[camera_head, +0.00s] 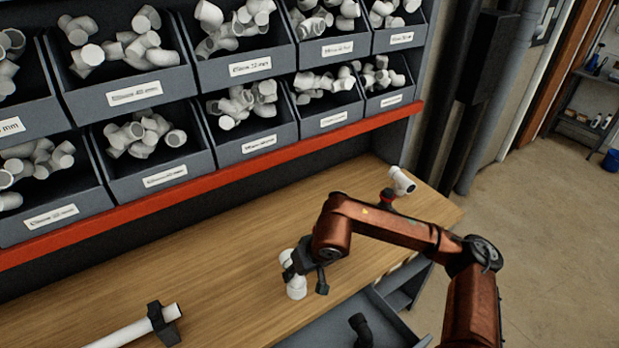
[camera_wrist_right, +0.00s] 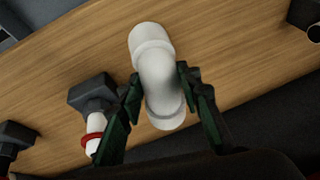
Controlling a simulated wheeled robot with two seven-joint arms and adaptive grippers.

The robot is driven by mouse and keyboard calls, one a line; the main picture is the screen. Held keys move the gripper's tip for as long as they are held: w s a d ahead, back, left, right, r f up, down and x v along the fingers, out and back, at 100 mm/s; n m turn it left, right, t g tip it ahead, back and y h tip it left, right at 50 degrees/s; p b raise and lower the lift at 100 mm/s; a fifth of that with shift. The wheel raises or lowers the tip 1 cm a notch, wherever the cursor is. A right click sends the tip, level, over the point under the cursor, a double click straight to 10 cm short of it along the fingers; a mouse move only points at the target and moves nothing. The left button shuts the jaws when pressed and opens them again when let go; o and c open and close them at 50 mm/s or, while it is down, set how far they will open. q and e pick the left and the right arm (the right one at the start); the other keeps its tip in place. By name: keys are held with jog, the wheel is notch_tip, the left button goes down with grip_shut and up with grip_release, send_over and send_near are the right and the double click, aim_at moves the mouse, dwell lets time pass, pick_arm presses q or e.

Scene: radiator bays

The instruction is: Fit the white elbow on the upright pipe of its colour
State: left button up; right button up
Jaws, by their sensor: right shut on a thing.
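My right gripper (camera_head: 305,265) is shut on a white elbow (camera_head: 296,288), above the wooden bench top. In the right wrist view the white elbow (camera_wrist_right: 152,60) sits between the two dark fingers (camera_wrist_right: 160,95), with both its ends showing. A white fitting with a red ring (camera_head: 402,180) stands at the far right of the bench. In the right wrist view a white piece with a red ring (camera_wrist_right: 94,130) shows beside a grey block (camera_wrist_right: 92,92), left of the fingers. I cannot tell for certain which piece is the upright pipe. My left gripper is not in view.
A white pipe (camera_head: 130,332) lies in a black clamp (camera_head: 165,322) at the front left. Bins of white fittings (camera_head: 160,178) stand behind a red rail (camera_head: 200,180). A grey open drawer (camera_head: 335,325) holds a black piece (camera_head: 360,328). The middle of the bench is clear.

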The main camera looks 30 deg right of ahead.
jog(key=w+d+r+m+h+p, duration=0.1)
jog(key=w+d+r+m+p, duration=0.1)
jog(key=w+d+r+p, duration=0.55)
jog(key=w+d+r+m+h+p, duration=0.15)
jog(key=w+d+r+p, duration=0.5)
jog(key=p, duration=0.65)
jog(key=shift+y, duration=0.35)
jog(key=shift+s+d+f+b, duration=0.2)
jog(key=shift+s+f, duration=0.1)
jog(key=shift+f, duration=0.4)
jog(key=shift+s+d+f+b, duration=0.2)
jog(key=shift+s+f, duration=0.15)
jog(key=shift+f, duration=0.4)
jog(key=shift+s+d+f+b, duration=0.2)
jog(key=shift+s+f, duration=0.1)
jog(key=shift+f, duration=0.4)
jog(key=shift+f+b, duration=1.3)
jog(key=shift+f, duration=0.1)
jog(key=o, duration=1.3)
jog(key=v, duration=1.2)
jog(key=shift+s, duration=0.15)
